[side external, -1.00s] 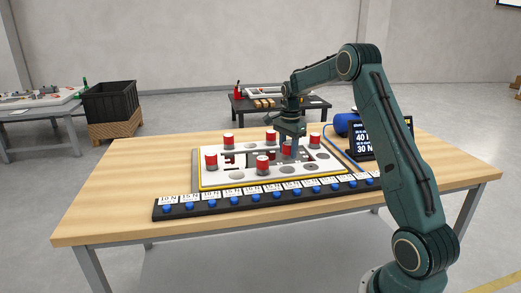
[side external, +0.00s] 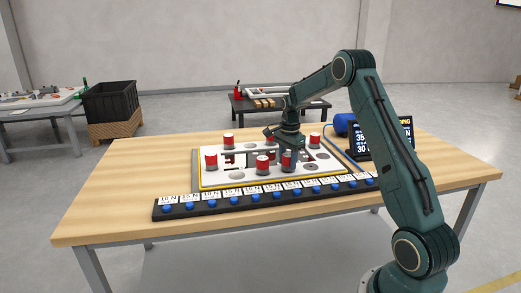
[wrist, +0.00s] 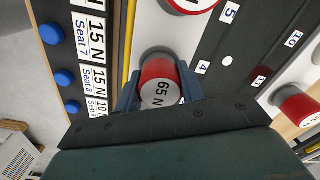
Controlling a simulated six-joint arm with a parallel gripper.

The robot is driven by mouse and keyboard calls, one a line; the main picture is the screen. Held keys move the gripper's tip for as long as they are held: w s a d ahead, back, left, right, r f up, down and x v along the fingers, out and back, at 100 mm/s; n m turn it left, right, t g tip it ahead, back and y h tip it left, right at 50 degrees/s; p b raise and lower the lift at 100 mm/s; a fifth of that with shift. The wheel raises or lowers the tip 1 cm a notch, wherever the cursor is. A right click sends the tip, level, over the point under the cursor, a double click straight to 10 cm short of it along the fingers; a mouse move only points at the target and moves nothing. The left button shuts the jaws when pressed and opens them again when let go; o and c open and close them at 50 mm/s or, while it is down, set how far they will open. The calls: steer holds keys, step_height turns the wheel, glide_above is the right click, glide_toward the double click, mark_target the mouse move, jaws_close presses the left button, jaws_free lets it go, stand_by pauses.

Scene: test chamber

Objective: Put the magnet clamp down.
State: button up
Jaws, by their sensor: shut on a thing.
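My gripper (side external: 288,163) is shut on a red magnet clamp with a white top, low over the front right part of the white fixture plate (side external: 208,181). In the wrist view, this magnet clamp (wrist: 160,88) reads "65 N" and sits between the two blue-grey fingers of my gripper (wrist: 158,98). A grey round shape shows just beyond the clamp. I cannot tell whether the clamp touches the plate. Other red clamps stand on the plate: one at the left (side external: 211,160), one at the front (side external: 262,165), one at the back (side external: 228,142) and one at the right (side external: 314,140).
A dark rack (side external: 185,210) with white force labels and blue knobs runs along the plate's front edge. A dark display (side external: 365,140) and a blue cylinder (side external: 342,124) stand at the right. The table's left side (side external: 120,185) is clear.

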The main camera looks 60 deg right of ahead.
mark_target(288, 155)
steer(key=shift+f, duration=0.1)
steer(key=o, duration=1.2)
step_height(288, 155, up, 12)
steer(key=shift+f, duration=0.15)
steer(key=shift+s+r, duration=0.1)
steer(key=shift+r, duration=0.2)
steer(key=shift+a, duration=0.1)
